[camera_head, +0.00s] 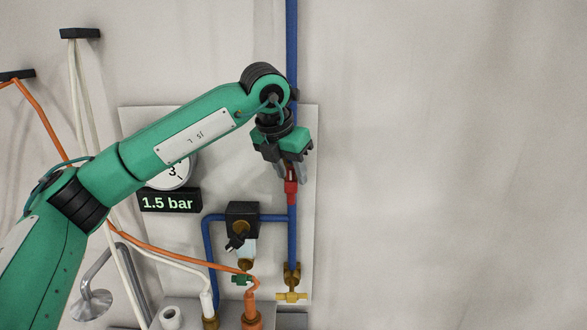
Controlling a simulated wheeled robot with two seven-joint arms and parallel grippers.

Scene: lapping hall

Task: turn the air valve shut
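A red valve handle (291,189) sits on the vertical blue air pipe (292,240), in the upper right part of a pale wall panel. It points along the pipe. My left gripper (293,174) hangs fingers down over the pipe, at the upper part of the red handle. Its two fingers look spread, one on each side of the pipe and handle. I see no clear contact with the handle. The gripper hides the handle's top and the pipe behind it. My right gripper is not in view.
A round gauge (172,176), partly behind my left arm, sits above a black "1.5 bar" display (170,202). Below are a black regulator (242,217), a yellow tap (291,297) and an orange hose (170,254). The wall to the right is bare.

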